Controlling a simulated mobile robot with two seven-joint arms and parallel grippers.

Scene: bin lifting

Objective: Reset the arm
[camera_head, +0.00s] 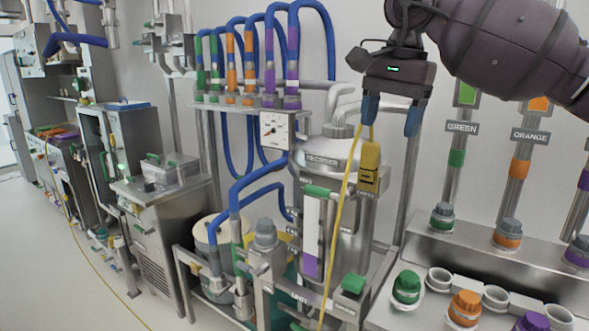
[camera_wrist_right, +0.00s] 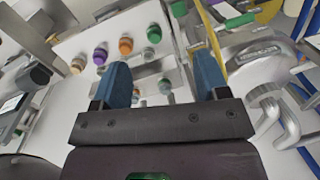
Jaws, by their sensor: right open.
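My right arm comes in from the upper right in the head view. Its gripper (camera_head: 392,116) is raised in front of the steel tank and the back wall. The two blue fingertips are spread apart with nothing between them. In the right wrist view the open gripper (camera_wrist_right: 164,85) also shows empty, with the coloured knobs and white panel beyond it. A yellow block (camera_head: 369,168) on a yellow cable hangs just below the gripper in the head view; I cannot tell whether it touches a finger. My left gripper is not in view.
A steel tank (camera_head: 335,160) stands below the gripper. Blue hoses (camera_head: 237,190) run to its left. A shelf to the right holds green (camera_head: 407,285), orange (camera_head: 466,306) and purple (camera_head: 532,322) knobs. Open floor (camera_head: 60,270) lies at the left.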

